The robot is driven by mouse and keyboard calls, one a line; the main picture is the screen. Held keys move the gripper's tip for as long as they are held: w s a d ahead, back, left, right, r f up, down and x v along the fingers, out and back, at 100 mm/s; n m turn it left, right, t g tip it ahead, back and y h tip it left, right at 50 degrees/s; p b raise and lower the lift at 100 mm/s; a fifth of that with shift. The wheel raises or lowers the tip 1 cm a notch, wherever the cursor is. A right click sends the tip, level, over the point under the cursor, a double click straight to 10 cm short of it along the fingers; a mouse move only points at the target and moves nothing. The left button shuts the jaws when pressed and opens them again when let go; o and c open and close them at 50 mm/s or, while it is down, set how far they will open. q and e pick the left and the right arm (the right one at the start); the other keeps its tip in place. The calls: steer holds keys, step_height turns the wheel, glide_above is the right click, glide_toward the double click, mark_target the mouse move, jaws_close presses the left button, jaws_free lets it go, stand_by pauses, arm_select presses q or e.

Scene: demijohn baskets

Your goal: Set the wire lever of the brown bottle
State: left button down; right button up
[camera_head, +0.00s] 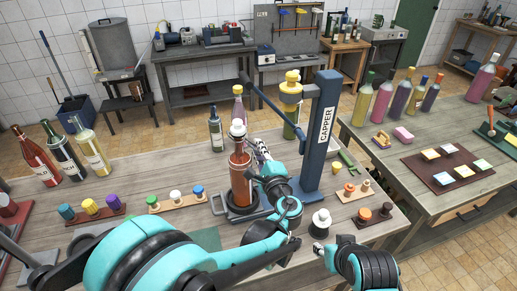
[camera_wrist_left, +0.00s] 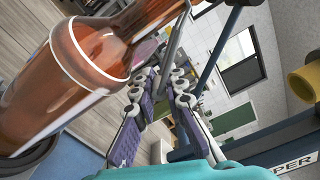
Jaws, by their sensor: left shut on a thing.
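The brown bottle (camera_head: 240,180) stands upright in a dark round holder (camera_head: 240,214) with a handle, near the bench's middle. A white stopper (camera_head: 238,128) shows at its top. In the left wrist view the bottle (camera_wrist_left: 75,75) fills the left side. My left gripper (camera_head: 261,150) is beside the bottle's neck, on its right. Its purple-padded fingers (camera_wrist_left: 164,78) are shut on a thin grey rod, apparently the wire lever (camera_wrist_left: 176,38). The lever's joint at the neck is out of sight. My right gripper (camera_head: 320,248) is low near the front; its fingers are too small to read.
A blue capper (camera_head: 323,140) stands close to the right of the bottle. A green bottle (camera_head: 216,133) stands behind it. Stopper boards (camera_head: 175,203) lie to the left and right. Several bottles (camera_head: 92,150) stand at the bench's left. Bare wood lies behind the left boards.

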arm_select(q)
steer(key=c, duration=1.6)
jaws_free()
steer(key=shift+s, duration=0.15)
steer(key=v, duration=0.7)
steer(key=shift+s, duration=0.1)
